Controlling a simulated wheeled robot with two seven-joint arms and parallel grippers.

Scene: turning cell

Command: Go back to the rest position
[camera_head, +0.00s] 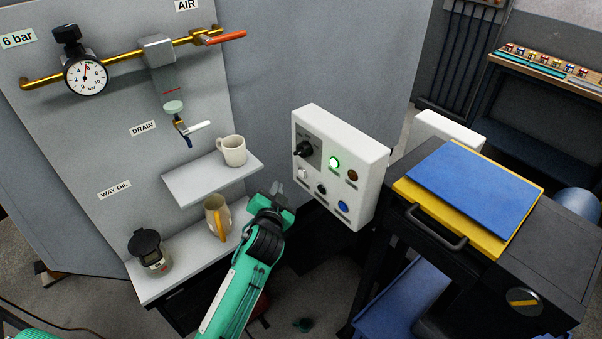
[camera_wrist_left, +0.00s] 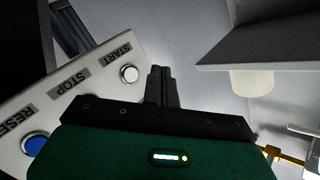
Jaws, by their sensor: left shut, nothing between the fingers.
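My left gripper (camera_head: 277,192) is in the middle of the head view, on an arm that rises from the bottom. It is shut and empty, between the shelves on the left and the white control box (camera_head: 340,165) on the right. In the left wrist view its closed fingers (camera_wrist_left: 161,86) point at a grey panel, with the box's START, STOP and RESET face (camera_wrist_left: 75,90) to the left. The fingers look apart from the box. The box has a lit green lamp (camera_head: 334,163) and a blue button (camera_head: 343,206). My right gripper is not in view.
A cream mug (camera_head: 232,150) stands on the upper shelf (camera_head: 186,186). A jug (camera_head: 215,214) and a dark-lidded pot (camera_head: 149,252) stand on the lower shelf (camera_head: 145,290), left of my gripper. A black cabinet (camera_head: 556,259) with a blue mat (camera_head: 474,188) is at right.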

